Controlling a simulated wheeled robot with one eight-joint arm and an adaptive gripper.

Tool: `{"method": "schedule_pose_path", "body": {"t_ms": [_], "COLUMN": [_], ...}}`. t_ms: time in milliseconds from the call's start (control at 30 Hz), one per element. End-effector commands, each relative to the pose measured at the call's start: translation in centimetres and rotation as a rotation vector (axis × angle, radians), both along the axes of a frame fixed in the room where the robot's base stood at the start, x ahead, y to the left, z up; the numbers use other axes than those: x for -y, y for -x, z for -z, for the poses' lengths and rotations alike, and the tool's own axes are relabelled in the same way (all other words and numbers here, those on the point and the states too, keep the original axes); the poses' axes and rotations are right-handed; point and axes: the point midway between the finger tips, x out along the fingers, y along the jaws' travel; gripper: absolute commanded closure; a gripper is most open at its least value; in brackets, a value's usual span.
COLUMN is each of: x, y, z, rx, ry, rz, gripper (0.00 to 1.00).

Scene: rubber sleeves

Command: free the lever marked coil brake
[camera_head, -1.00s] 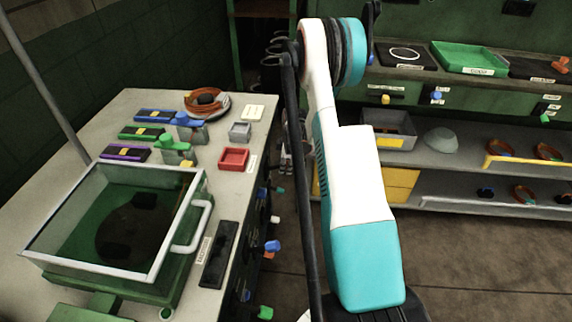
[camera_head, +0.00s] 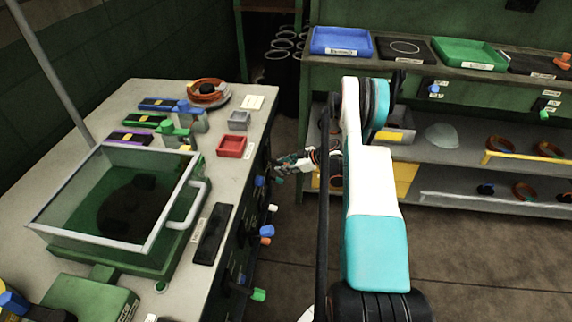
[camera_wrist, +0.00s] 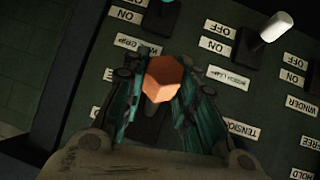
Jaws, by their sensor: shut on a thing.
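In the wrist view my gripper (camera_wrist: 160,105) is shut on an orange lever knob (camera_wrist: 167,75), one finger on each side of it. The lever's lower part is mostly hidden by the fingers. I cannot read a coil brake label or tell which plate belongs to the held lever. In the head view my gripper (camera_head: 281,168) is small, beside the front face of the left bench.
A white-tipped lever (camera_wrist: 275,27) stands right of the held knob in the wrist view. In the head view, blue (camera_head: 267,241) and green (camera_head: 258,295) knobs stick out of the bench front. A glass-lidded box (camera_head: 125,200) stands on the bench. Floor (camera_head: 450,240) is open on the right.

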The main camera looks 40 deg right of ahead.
Motion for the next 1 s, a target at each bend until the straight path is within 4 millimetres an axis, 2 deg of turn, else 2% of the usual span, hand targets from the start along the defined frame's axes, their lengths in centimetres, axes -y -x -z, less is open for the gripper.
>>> {"method": "schedule_pose_path", "body": {"t_ms": [300, 800, 833, 900, 1000], "x": [-0.16, -0.26, -0.27, -0.28, -0.28], "y": [-0.23, -0.27, -0.27, -0.27, -0.29], "z": [0.83, 0.99, 0.99, 0.99, 0.96], "rx": [0.078, 0.088, 0.088, 0.088, 0.088], "ry": [-0.066, -0.075, -0.075, -0.076, -0.076], "rz": [0.0, 0.0, 0.0, -0.001, -0.001], "gripper": [1.0, 1.0, 0.67, 0.52, 0.52]}}
